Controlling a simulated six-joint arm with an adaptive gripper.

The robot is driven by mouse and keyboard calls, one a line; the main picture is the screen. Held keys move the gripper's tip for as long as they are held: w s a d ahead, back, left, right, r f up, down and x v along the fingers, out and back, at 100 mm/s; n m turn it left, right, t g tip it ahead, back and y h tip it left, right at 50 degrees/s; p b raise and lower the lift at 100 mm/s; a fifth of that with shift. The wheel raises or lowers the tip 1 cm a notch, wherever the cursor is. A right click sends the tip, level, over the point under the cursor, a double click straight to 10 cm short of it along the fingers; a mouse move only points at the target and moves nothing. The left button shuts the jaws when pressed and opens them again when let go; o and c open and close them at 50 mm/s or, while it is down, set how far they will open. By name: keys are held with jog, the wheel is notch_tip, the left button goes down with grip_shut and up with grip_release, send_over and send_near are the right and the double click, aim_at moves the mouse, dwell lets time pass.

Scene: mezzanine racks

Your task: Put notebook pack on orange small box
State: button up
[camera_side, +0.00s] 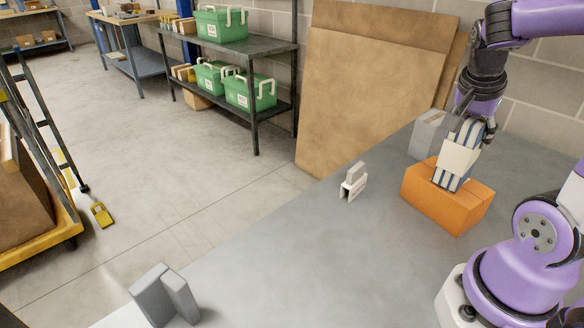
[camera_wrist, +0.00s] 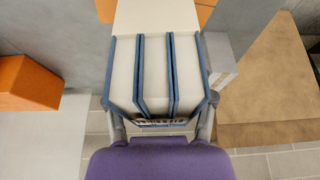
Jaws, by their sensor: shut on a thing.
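The notebook pack (camera_side: 450,182) is a pale block with blue stripes and a white band. My gripper (camera_side: 472,135) is shut on it and holds it tilted over the orange small box (camera_side: 440,211). The pack's lower end overlaps the box's top in the side view; I cannot tell whether they touch. In the wrist view the pack (camera_wrist: 155,75) fills the middle between the fingers of my gripper (camera_wrist: 158,118). Orange patches show at the top (camera_wrist: 205,12) and left (camera_wrist: 30,84) there; I cannot tell which is the small box.
A grey box (camera_side: 427,136) stands just behind the orange box. A small white-grey item (camera_side: 353,183) and a grey block (camera_side: 163,296) stand elsewhere on the grey table (camera_side: 300,245). Tan panels (camera_side: 368,85) lean behind. The table between is clear.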

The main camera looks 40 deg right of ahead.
jog(key=o, duration=1.4)
jog(key=shift+f, duration=0.1)
jog(key=shift+o, duration=0.2)
jog(key=shift+v, duration=3.9)
